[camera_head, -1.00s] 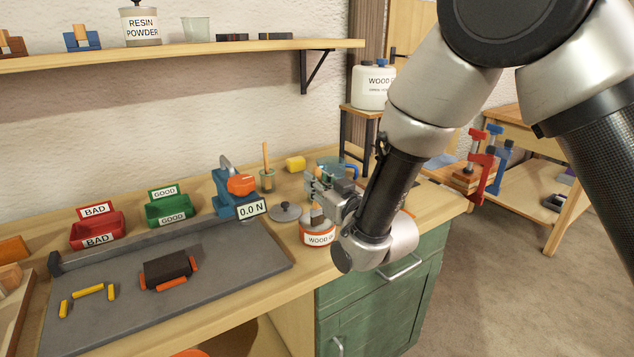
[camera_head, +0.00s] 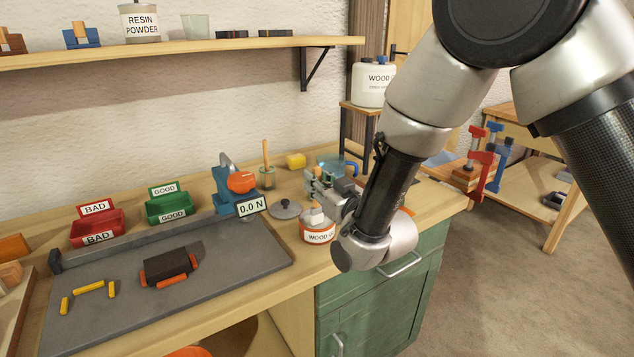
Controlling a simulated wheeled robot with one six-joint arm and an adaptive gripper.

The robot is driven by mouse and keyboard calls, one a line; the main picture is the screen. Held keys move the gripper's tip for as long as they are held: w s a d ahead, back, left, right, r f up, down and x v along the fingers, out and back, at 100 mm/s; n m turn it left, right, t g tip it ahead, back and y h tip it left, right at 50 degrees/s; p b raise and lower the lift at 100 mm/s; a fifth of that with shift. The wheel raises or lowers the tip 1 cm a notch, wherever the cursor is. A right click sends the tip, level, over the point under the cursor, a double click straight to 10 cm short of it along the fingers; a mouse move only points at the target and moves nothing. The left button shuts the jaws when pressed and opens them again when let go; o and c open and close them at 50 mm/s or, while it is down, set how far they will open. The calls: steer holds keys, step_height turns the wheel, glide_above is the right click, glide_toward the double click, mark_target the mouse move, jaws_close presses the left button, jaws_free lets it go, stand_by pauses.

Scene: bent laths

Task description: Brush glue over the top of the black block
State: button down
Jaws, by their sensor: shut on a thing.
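The black block (camera_head: 168,264) lies on the grey plate (camera_head: 225,265) at left, with orange pieces (camera_head: 172,282) against its sides. My gripper (camera_head: 318,194) is at the right part of the bench, well away from the block. It is shut on a brush (camera_head: 317,215), of which only a short pale part shows below the fingers. The brush is over the open mouth of the wood glue pot (camera_head: 318,236). I cannot tell whether its tip is in the glue. My wrist hides part of the pot.
A grey lid (camera_head: 286,210) lies beside the pot. A blue force gauge (camera_head: 232,188) reading 0.0 N stands at the plate's back right. Red BAD (camera_head: 97,226) and green GOOD (camera_head: 170,207) bins stand behind the plate. Yellow pieces (camera_head: 88,287) lie at its left.

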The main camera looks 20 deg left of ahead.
mark_target(317, 166)
steer(key=shift+f, duration=0.1)
steer(key=shift+r, duration=3.55)
